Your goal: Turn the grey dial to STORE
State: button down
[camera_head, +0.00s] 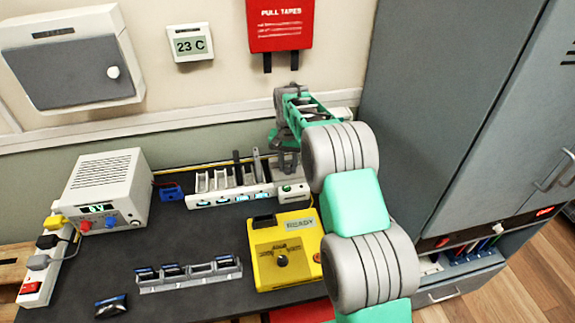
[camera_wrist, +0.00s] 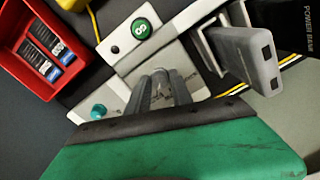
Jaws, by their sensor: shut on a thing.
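My gripper (camera_wrist: 160,88) is shut on the grey dial (camera_wrist: 160,73), its two grey fingers on either side of it. The dial sits on a white panel (camera_wrist: 186,70); lettering beside it is mostly covered by the fingers, so I cannot read where the dial points. In the head view my gripper (camera_head: 287,160) reaches down over the white unit (camera_head: 293,191) at the right end of the charging rack. The dial is hidden there.
A grey power bank (camera_wrist: 245,60) stands close right of my fingers in the wrist view. A red tray (camera_wrist: 22,62) of batteries lies at left.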

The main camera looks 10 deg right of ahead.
jog(key=shift+n, duration=0.5)
jog(key=n, duration=0.3)
jog(key=shift+n, duration=0.3)
jog(key=n, duration=0.4)
jog(key=shift+n+b, duration=0.3)
jog(key=shift+b, duration=0.05)
jog(key=n, duration=0.8)
jog(key=shift+n, duration=0.6)
jog(key=c, duration=1.1)
grip_release()
jog(key=shift+c, duration=0.2)
